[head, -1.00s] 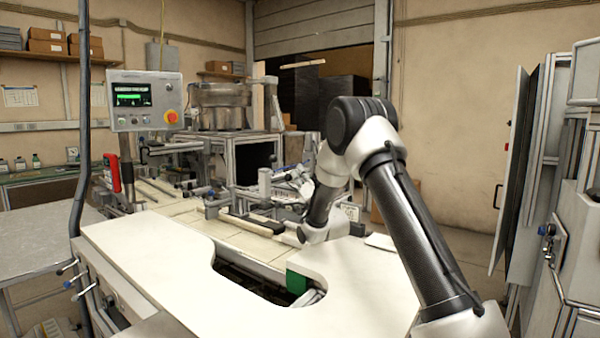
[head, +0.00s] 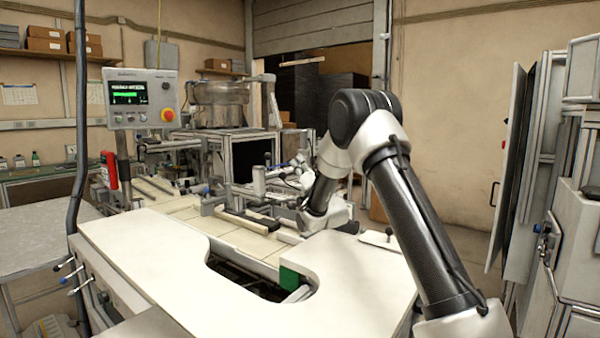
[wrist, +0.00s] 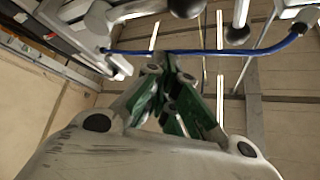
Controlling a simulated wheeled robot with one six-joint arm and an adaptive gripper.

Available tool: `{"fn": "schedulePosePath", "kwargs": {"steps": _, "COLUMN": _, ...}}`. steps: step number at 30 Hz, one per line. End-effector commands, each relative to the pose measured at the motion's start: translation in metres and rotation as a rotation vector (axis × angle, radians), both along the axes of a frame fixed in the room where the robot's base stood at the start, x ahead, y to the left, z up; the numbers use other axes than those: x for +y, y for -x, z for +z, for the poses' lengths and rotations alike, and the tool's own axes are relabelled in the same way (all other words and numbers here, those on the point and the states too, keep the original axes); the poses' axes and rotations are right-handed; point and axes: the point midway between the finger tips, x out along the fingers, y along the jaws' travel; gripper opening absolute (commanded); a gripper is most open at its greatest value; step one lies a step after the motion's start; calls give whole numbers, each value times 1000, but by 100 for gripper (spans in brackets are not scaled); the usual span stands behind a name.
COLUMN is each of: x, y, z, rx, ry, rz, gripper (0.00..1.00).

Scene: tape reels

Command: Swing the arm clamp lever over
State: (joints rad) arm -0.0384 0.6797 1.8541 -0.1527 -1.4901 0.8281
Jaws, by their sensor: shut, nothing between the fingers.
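My gripper (wrist: 170,88) shows in the wrist view with its green-padded fingers drawn together, nothing held between them. In the head view my arm's wrist end is over the machine bench, and the fingers are hidden or too small to tell. Levers with dark ball ends (wrist: 237,35) show at the top of the wrist view, beyond the fingertips and apart from them. I cannot tell which of them is the arm clamp lever. In the head view a small black knob (head: 389,231) stands over a pale plate, right of my arm's wrist.
A blue hose (wrist: 240,48) crosses just beyond the fingertips. The control panel (head: 142,98) stands at the left. The white worktop (head: 150,245) with a cutout lies in front and is mostly clear. A metal cabinet (head: 580,230) stands at the right.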

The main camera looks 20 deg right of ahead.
Motion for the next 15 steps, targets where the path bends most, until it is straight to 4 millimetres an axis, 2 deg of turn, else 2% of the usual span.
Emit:
{"fn": "schedulePosePath", "kwargs": {"steps": 1, "x": 1, "y": -1, "z": 6, "rx": -3, "ry": 0, "rz": 1, "gripper": 0}}
{"fn": "schedulePosePath", "kwargs": {"steps": 3, "x": -3, "y": 11, "z": -5, "rx": 4, "ry": 0, "rz": 1, "gripper": 0}}
{"fn": "schedulePosePath", "kwargs": {"steps": 15, "x": -18, "y": 70, "z": -42, "rx": 2, "ry": 1, "rz": 1, "gripper": 0}}
